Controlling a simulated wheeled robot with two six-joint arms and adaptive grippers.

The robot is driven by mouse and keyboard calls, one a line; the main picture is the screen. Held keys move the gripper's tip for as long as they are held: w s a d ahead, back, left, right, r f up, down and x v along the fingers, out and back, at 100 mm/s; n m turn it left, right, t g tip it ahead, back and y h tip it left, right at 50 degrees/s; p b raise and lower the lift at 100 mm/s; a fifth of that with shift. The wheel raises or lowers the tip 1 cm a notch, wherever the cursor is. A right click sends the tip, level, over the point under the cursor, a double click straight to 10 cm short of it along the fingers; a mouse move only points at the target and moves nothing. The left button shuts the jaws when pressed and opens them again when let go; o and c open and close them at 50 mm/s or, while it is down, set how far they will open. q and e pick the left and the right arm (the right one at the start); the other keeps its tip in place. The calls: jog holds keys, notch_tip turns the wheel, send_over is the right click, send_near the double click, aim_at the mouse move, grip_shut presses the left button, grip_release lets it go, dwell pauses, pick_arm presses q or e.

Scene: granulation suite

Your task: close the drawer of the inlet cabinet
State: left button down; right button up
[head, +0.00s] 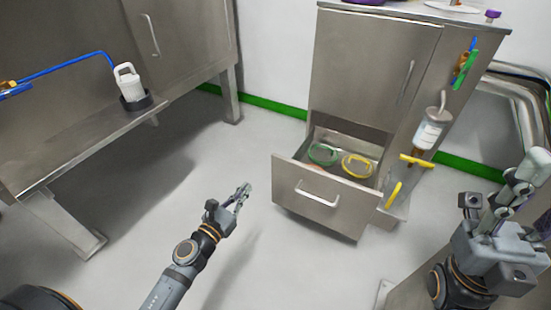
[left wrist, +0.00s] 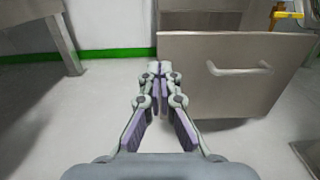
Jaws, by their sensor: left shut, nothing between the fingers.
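The inlet cabinet (head: 370,70) is a grey steel unit at the upper right of the head view. Its bottom drawer (head: 290,188) is pulled out, with a bar handle (head: 318,194) across its front. A green ring (head: 323,154) and a yellow ring (head: 358,165) lie inside it. My left gripper (head: 243,192) is shut and empty, just left of the drawer front. In the left wrist view, the fingertips (left wrist: 158,68) overlap the left edge of the drawer front (left wrist: 225,95); I cannot tell whether they touch. My right gripper (head: 513,190) is at the right; its fingertips are unclear.
A bottle (head: 430,130) and coloured tools hang on the cabinet's right side. Steel pipes (head: 520,90) run at the far right. The floor (head: 150,220) between bench and drawer is clear.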

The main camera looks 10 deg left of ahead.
pick_arm(q)
jog(key=p, duration=0.2)
send_near(272, 156)
jog(key=x, duration=0.6)
jog(key=shift+w+d, duration=0.15)
jog(key=shift+w, duration=0.25)
jog(key=shift+w, duration=0.1)
